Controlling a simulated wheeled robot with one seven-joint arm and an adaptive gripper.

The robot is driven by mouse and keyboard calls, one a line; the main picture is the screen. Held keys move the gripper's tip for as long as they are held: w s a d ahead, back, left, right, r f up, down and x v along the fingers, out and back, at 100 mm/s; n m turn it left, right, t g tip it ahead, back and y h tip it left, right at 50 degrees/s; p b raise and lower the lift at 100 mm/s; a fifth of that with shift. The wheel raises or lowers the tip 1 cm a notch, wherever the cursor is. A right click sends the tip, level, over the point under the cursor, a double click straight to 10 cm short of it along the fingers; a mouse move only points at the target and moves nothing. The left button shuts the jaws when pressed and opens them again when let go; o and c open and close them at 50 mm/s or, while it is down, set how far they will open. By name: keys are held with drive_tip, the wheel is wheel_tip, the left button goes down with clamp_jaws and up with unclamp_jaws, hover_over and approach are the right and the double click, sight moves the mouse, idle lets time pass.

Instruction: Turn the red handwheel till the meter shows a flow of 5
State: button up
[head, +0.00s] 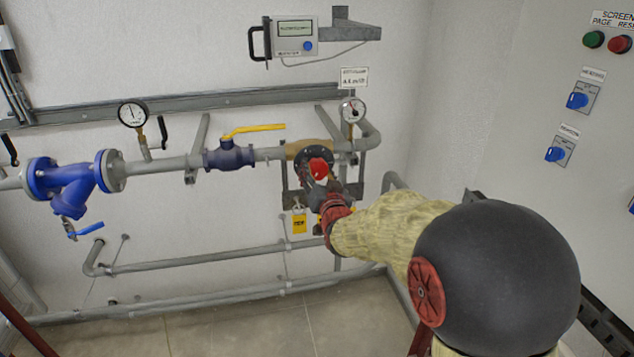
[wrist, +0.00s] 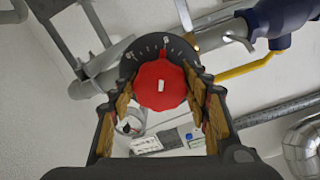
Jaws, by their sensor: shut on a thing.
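The red handwheel (head: 319,169) sits on a valve in the pipe run, in front of a dark round scale. In the wrist view the red handwheel (wrist: 161,86) lies between my gripper's two fingers, with a white mark on its face and a numbered black dial (wrist: 158,47) behind it. My gripper (wrist: 160,100) is shut on the handwheel, its tan pads at the wheel's left and right sides. In the head view my gripper (head: 325,190) reaches the wheel from the lower right. The meter (head: 295,36) is a grey wall box with a small greenish display; its digits are too small to read.
A blue valve with a yellow lever (head: 252,130) and a pressure gauge (head: 132,114) are on the pipe to the left. Another gauge (head: 352,109) stands just right above the wheel. A yellow tag (head: 299,222) hangs below. A switch panel (head: 567,130) is on the right.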

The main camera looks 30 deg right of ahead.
drive_tip(key=shift+m+b, duration=1.1)
drive_tip(key=shift+b, duration=0.2)
drive_tip(key=o, duration=1.2)
drive_tip(key=shift+c, duration=0.2)
drive_tip(key=v, duration=1.2)
